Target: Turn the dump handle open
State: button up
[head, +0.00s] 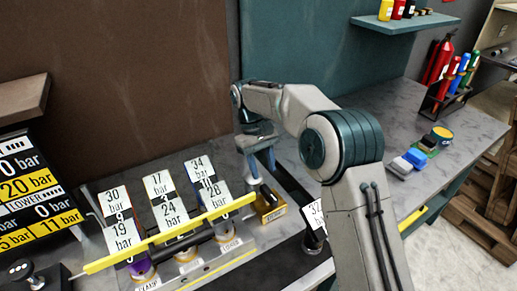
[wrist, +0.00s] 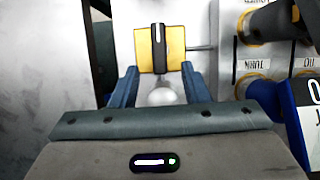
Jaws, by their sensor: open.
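A yellow valve block (wrist: 176,50) with a dark handle (wrist: 157,48) carrying a pale stripe is just beyond my fingertips in the wrist view. The handle stands upright in that picture. In the head view the yellow block (head: 270,212) sits at the right end of the bench fixture, and its label is too small to read. My gripper (wrist: 160,85) is open, its blue fingers spread on either side below the handle, not closed on it. A pale round knob (wrist: 161,97) shows between the fingers. In the head view my gripper (head: 262,172) points down over the block.
A yellow bar (head: 175,233) runs in front of several numbered cards left of the block. A black display (head: 35,195) shows bar values, beside a black lever (head: 22,270). Another numbered card (head: 316,214) stands to the right. The bench (head: 385,105) behind is partly clear.

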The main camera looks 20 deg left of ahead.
jog(key=v, duration=0.6)
jog(key=shift+r, duration=0.2)
jog(key=shift+a, duration=0.1)
jog(key=s+d+r+m+t+y, duration=0.15)
jog(key=s+d+r, duration=0.25)
jog(key=d, duration=0.7)
jog(key=s+d+r+m+t+y, duration=0.1)
jog(key=s+d+r+m+t, duration=0.2)
jog(key=d, duration=0.8)
jog(key=s+d+f+m+t, duration=0.1)
jog(key=s+d+f+m, duration=0.1)
jog(key=s+d, duration=0.4)
jog(key=s+d+f+m, duration=0.3)
jog(key=s+d, duration=0.4)
jog(key=s, duration=0.3)
jog(key=shift+t+y, duration=0.35)
jog(key=shift+y, duration=0.1)
